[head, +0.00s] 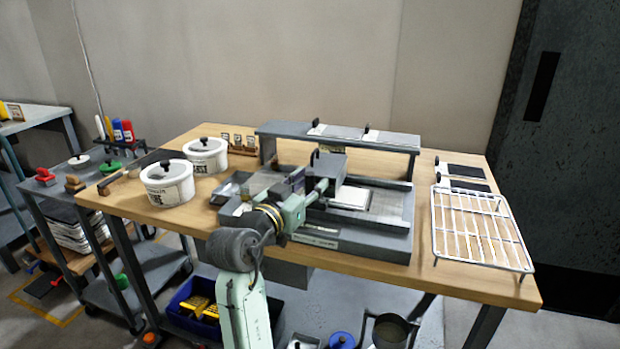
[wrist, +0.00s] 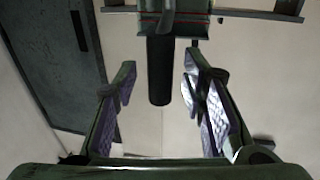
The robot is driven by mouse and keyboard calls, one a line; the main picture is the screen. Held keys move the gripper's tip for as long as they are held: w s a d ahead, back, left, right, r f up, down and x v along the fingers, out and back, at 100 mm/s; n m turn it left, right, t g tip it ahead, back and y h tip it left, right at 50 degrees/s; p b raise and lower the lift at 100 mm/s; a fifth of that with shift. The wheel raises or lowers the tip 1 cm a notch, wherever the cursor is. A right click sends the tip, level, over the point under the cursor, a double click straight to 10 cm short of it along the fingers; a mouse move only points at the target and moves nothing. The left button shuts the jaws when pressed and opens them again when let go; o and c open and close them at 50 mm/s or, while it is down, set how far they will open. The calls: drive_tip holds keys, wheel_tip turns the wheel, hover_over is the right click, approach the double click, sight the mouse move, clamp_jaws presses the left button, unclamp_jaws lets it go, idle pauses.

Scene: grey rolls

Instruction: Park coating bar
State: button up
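The coating machine (head: 400,235) is a grey bed on the wooden bench, with a white sheet (head: 350,197) on it. A grey block (head: 328,160) with a black knob sits over the bed; I take it for the coating bar, but cannot be sure. My gripper (head: 312,190) is at this block, and partly hides it. In the wrist view, my gripper (wrist: 160,72) is open, its two pads wide apart. A black handle (wrist: 160,85) under a dark body with red edges (wrist: 185,18) hangs between the pads, with gaps visible on both sides.
A raised grey shelf (head: 350,136) stands behind the machine. A white wire rack (head: 480,230) is on the right, two lidded white pots (head: 168,190) (head: 206,160) on the left. A cart (head: 60,215) stands left of the bench; a blue bin (head: 190,310) is below.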

drive_tip(key=shift+w+d, duration=0.15)
drive_tip(key=shift+w, duration=0.2)
drive_tip(key=shift+c, duration=0.4)
clamp_jaws()
idle(0.4)
